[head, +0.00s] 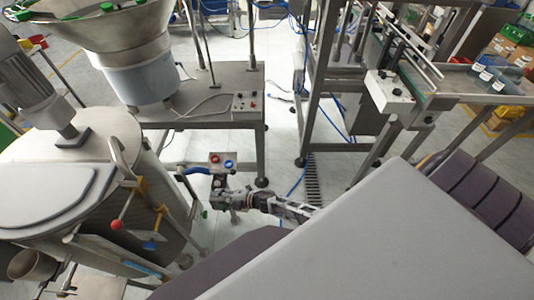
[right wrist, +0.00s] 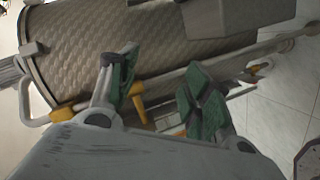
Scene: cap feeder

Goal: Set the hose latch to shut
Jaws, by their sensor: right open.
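My right gripper (head: 222,198) is beside the steel tank (head: 150,135), just below a small box with a red and a blue button (head: 222,162). In the right wrist view its two green-padded fingers (right wrist: 158,80) are spread apart with nothing held. A yellow lever (right wrist: 138,102) shows between the fingers, close to the left one, on a metal pipe running along the tank. I cannot tell for certain which part is the hose latch, nor its position. A blue hose (head: 195,170) runs to the left of the button box. My left gripper is not in view.
A red-knobbed lever (head: 117,224) and a blue handle (head: 151,246) stick out from the tank's front. A feeder bowl (head: 105,35) stands on a metal table (head: 215,85) behind. A conveyor frame (head: 440,98) is at right. Tiled floor is open between.

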